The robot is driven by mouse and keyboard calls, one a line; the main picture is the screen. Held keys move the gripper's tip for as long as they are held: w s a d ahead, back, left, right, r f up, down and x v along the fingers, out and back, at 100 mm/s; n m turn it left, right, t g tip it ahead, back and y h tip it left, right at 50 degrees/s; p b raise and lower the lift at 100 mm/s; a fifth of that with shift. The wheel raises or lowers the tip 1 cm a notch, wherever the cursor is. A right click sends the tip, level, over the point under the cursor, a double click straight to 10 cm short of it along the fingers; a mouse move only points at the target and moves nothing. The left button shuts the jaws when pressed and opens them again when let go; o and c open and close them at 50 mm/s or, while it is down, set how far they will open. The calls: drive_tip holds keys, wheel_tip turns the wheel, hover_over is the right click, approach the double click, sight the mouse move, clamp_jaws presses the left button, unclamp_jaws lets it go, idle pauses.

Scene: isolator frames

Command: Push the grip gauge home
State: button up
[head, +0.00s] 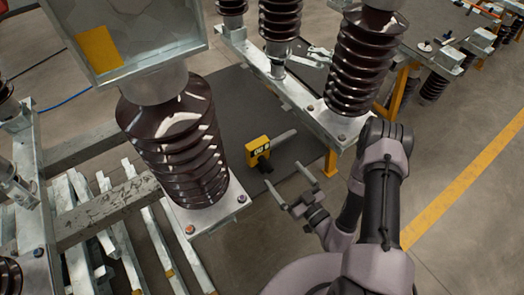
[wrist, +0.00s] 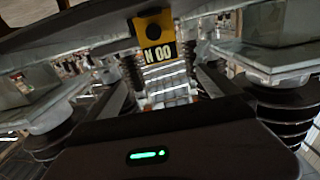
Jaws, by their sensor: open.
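The grip gauge (head: 258,148) is a small yellow box with a dark display; a grey bar sticks out to its right and a black part hangs below. In the head view it is near the middle, just beyond my gripper (head: 284,174). My gripper is open, with its two fingers apart and nothing between them. The fingertips look apart from the gauge, but the depth gap is hard to judge. In the wrist view a yellow part with a dark hole and a "N 00" readout (wrist: 155,36) shows at top centre, likely the gauge. What supports the gauge is not clear.
A large brown ribbed insulator (head: 180,150) on a steel base stands left of the gauge. Another insulator (head: 362,62) stands on a steel beam (head: 335,122) at upper right, with a yellow leg (head: 331,160). A dark mat (head: 232,105) lies on the floor between them.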

sight(260, 148)
drive_tip(key=b+x, duration=0.3)
drive_tip(key=x, duration=1.2)
drive_tip(key=shift+w+a+f+b, duration=0.1)
drive_tip(key=shift+w+a+b, duration=0.05)
drive_tip(key=shift+a+b, duration=0.25)
